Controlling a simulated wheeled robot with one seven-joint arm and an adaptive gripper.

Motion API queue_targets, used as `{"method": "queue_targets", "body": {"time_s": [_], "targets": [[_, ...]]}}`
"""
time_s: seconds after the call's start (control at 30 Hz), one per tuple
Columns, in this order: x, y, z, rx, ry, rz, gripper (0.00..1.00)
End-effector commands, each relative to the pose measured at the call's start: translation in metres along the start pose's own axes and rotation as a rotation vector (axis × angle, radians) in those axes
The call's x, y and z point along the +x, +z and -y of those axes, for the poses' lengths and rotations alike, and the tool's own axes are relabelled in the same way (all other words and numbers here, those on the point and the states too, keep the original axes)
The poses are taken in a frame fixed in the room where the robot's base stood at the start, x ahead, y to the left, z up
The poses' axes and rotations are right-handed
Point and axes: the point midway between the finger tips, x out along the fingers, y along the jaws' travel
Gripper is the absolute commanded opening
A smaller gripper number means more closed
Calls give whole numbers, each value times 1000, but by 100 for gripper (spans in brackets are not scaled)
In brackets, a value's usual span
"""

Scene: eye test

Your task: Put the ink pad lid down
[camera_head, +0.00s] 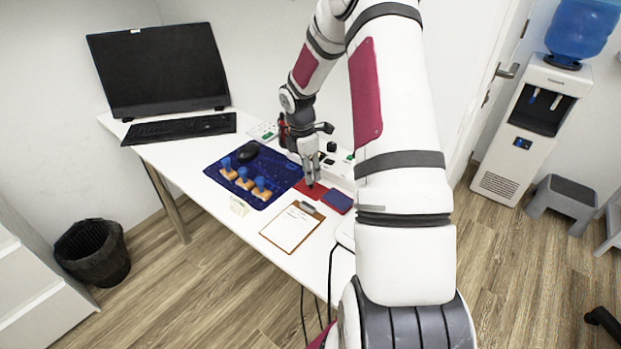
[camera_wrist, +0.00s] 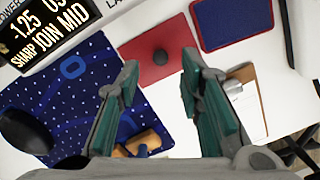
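The ink pad lid, a flat red square (camera_head: 306,190) with a dark round knob, appears to lie flat on the white desk. In the wrist view the lid (camera_wrist: 147,72) is at the upper middle, with its knob (camera_wrist: 160,57) beyond the gap between my fingertips. The ink pad (camera_wrist: 236,20), blue with a red rim, lies uncovered to its right; it also shows in the head view (camera_head: 337,202). My gripper (camera_head: 311,182) is just above the lid. In the wrist view its fingers (camera_wrist: 158,78) are apart, with nothing held between them.
A dark blue mat (camera_head: 215,172) holds a mouse (camera_head: 247,150) and several blue-topped wooden stamps (camera_head: 244,180). A clipboard (camera_head: 292,229) lies in front of the lid. A keyboard (camera_head: 180,128) and monitor (camera_head: 160,70) stand at the left. A white box with a display (camera_wrist: 45,30) is nearby.

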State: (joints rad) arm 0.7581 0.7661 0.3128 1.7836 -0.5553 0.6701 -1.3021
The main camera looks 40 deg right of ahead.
Motion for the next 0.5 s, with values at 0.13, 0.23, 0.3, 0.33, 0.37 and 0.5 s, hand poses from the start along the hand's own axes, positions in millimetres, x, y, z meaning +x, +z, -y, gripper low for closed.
{"method": "queue_targets", "body": {"time_s": [0.13, 0.23, 0.3, 0.33, 0.37, 0.5], "targets": [[-34, 1, 0, 1, 4, 1, 34], [-52, 0, 0, 1, 3, 1, 34], [-62, 0, 0, 1, 3, 1, 34], [-65, 0, 0, 1, 3, 0, 34], [-68, 0, 0, 0, 2, 1, 34], [-79, 0, 0, 2, 2, 2, 34]]}}
